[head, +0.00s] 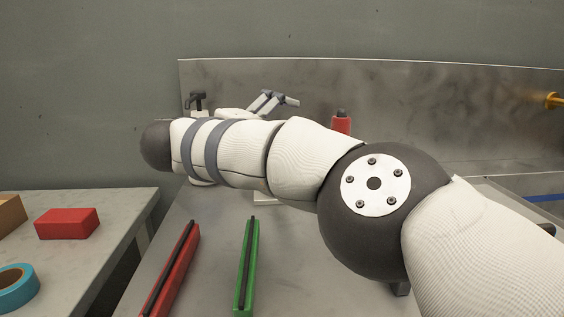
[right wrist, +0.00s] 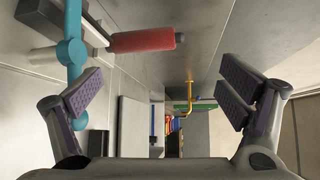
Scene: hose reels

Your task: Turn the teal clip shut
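The teal clip (right wrist: 73,50) shows at the upper left of the right wrist view, a rounded teal piece with a bar running up to the frame edge. It lies across a grey bar beside a red cylindrical grip (right wrist: 143,41). My right gripper (right wrist: 165,88) is open, with nothing between its fingers. Its left finger is just below the clip in the picture; I cannot tell whether they touch. In the head view my right arm crosses the bench and hides the clip, with the right gripper (head: 275,101) partly showing behind it. My left gripper is not in view.
A red rail (head: 176,268) and a green rail (head: 246,268) lie on the bench. A side table at left holds a red block (head: 67,224) and blue tape (head: 16,287). A black fitting (head: 196,101) and a metal backsplash (head: 430,110) stand behind my arm.

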